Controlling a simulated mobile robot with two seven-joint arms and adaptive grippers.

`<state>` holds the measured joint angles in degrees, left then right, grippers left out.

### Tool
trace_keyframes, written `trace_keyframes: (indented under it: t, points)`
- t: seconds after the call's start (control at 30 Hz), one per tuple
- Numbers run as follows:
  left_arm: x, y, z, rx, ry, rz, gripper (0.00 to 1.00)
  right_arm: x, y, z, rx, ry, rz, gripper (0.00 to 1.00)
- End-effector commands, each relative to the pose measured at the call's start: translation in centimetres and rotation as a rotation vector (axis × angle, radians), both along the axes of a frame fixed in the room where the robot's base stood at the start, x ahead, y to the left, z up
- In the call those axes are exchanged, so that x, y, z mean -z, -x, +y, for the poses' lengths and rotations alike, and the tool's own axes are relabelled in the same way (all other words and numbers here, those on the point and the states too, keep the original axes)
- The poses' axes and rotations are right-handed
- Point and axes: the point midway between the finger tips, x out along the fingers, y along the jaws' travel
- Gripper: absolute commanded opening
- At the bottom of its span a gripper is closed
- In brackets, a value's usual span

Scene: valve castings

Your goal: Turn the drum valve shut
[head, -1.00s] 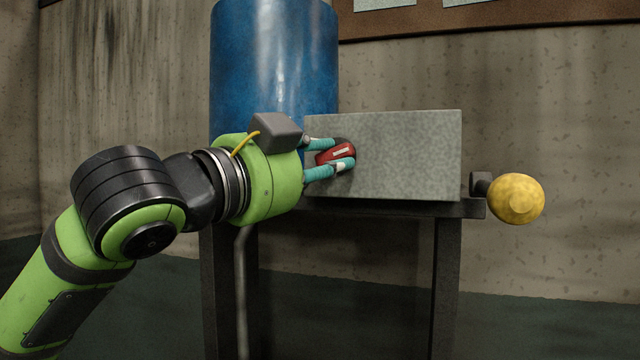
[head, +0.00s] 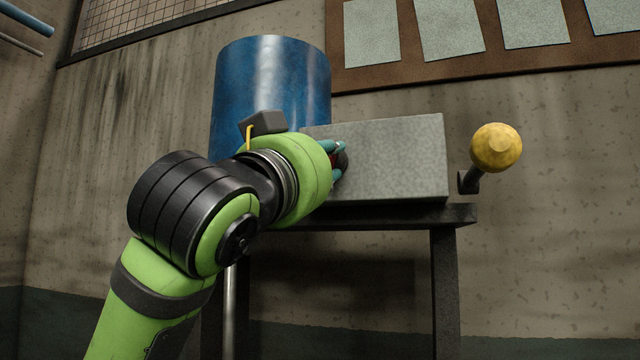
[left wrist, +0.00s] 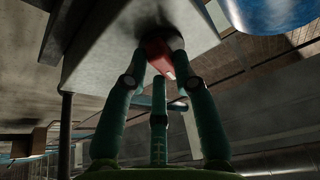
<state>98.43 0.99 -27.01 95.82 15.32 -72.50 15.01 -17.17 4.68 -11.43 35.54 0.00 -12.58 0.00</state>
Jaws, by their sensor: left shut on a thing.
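The red valve handle (left wrist: 155,52) sits on a dark round mount on the face of a pale grey block (head: 395,160). My left gripper (left wrist: 158,62) has its teal fingers closed around the handle, and a small white mark shows on the red. In the head view the green wrist of my left gripper (head: 338,156) hides most of the handle; only the fingertips and a sliver of dark mount show. The blue drum (head: 270,75) stands behind, at left of the block. My right gripper is not in view.
The block rests on a dark stand (head: 385,216) with legs. A yellow ball (head: 497,147) on a dark bent stalk sticks out at the stand's right. A brown board (head: 540,58) with pale sheets hangs on the concrete wall behind. Room right of the stand looks clear.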

Motion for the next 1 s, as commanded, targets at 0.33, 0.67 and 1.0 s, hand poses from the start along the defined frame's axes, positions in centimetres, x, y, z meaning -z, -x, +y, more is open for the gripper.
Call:
trace_keyframes:
  t: [0.33, 0.67, 1.0]
  points:
    - [-0.5, 0.3, 0.0, 0.000, 0.208, 0.053, 0.00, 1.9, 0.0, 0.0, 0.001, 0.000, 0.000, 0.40]
    - [-0.7, 0.3, 0.1, -0.003, 0.280, 0.075, 0.00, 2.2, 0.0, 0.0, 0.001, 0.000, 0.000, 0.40]
    - [-0.8, 0.3, 0.1, -0.004, 0.286, 0.075, 0.00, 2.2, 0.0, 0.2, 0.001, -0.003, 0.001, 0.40]
